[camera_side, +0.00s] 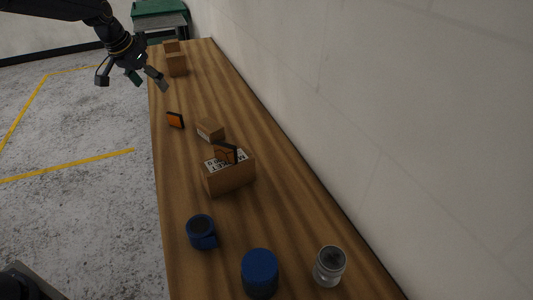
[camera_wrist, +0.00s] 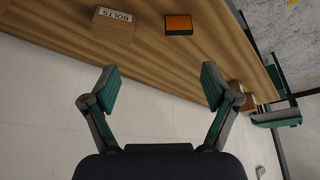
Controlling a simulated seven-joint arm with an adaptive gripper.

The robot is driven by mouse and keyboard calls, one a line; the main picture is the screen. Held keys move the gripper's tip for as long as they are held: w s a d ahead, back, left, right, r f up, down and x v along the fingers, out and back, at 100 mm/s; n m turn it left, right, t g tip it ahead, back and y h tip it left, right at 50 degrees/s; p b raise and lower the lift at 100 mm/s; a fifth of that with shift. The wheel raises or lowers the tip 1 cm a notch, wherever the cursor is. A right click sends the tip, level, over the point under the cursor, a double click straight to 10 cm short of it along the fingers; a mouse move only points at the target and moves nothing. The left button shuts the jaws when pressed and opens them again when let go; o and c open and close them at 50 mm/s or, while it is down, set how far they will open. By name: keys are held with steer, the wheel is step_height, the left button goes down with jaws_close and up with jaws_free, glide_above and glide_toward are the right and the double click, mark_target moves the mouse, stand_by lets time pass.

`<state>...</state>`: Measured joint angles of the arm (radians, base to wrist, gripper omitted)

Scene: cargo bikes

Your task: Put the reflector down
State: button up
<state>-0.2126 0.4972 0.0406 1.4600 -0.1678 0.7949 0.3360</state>
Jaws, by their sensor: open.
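The reflector (camera_side: 175,120), an orange block with a dark frame, rests on the wooden bench near its left edge in the side view. In the wrist view the reflector (camera_wrist: 178,25) lies at the top, beyond the fingertips and apart from them. My gripper (camera_side: 130,78) is open and empty, up at the left of the bench, clear of the reflector. In the wrist view my gripper (camera_wrist: 158,75) shows its two fingers spread wide with nothing between them.
A small carton (camera_side: 210,130), labelled BOLTS in the wrist view (camera_wrist: 115,23), is beside the reflector. A larger carton (camera_side: 230,178) has a dark-brown piece (camera_side: 226,153) on top. A blue mug (camera_side: 201,231), blue-lidded container (camera_side: 260,272) and jar (camera_side: 329,266) stand nearer. Cartons (camera_side: 176,64) stand far back.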

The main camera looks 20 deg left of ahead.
steer(key=s+d+r, duration=0.4)
steer(key=s, duration=0.4)
steer(key=s+d+r, duration=0.4)
steer(key=s+r, duration=0.1)
steer(key=s, duration=0.3)
steer(key=s+d+f, duration=0.1)
steer(key=s+f, duration=0.1)
steer(key=s, duration=0.7)
steer(key=s+d+f+t, duration=0.1)
steer(key=s+d, duration=0.1)
steer(key=s, duration=0.6)
steer(key=shift+s+f, duration=0.35)
